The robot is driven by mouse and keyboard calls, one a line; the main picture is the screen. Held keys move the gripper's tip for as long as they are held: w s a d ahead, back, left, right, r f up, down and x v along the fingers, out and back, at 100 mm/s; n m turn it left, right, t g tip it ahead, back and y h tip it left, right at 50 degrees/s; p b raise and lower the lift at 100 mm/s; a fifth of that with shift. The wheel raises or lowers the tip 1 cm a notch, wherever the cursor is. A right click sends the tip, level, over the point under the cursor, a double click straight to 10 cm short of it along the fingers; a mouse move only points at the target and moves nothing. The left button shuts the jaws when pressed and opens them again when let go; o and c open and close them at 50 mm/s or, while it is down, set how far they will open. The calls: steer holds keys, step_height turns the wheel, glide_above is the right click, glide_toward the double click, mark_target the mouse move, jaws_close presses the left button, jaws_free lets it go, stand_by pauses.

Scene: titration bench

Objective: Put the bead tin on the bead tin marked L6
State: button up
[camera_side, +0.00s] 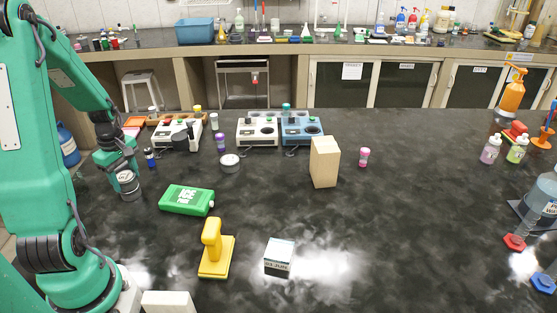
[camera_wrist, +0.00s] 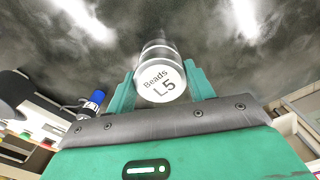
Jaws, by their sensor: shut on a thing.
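My gripper (camera_side: 122,172) is shut on a bead tin (camera_side: 129,187), a squat clear tin with a white lid, at the left of the bench. In the wrist view, this bead tin (camera_wrist: 159,80) reads "Beads L5" and sits between the two green fingers of my gripper (camera_wrist: 160,92). I cannot tell whether its base touches the bench. A second squat tin with a white lid (camera_side: 230,162) stands to the right and further back, apart from my gripper. Its marking is too small to read, and I do not make it out in the wrist view.
A green ice pack (camera_side: 187,200) lies right of the held tin. A purple vial (camera_side: 220,142) and hotplates (camera_side: 257,131) stand behind the second tin. A wooden block (camera_side: 324,163) stands further right.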

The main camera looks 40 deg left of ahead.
mark_target(126, 177)
steer(key=shift+f, duration=0.1)
steer(key=o, duration=1)
step_height(126, 177, up, 12)
steer(key=shift+r, duration=0.15)
stand_by(0.4)
steer(key=shift+w+d, duration=0.1)
stand_by(0.4)
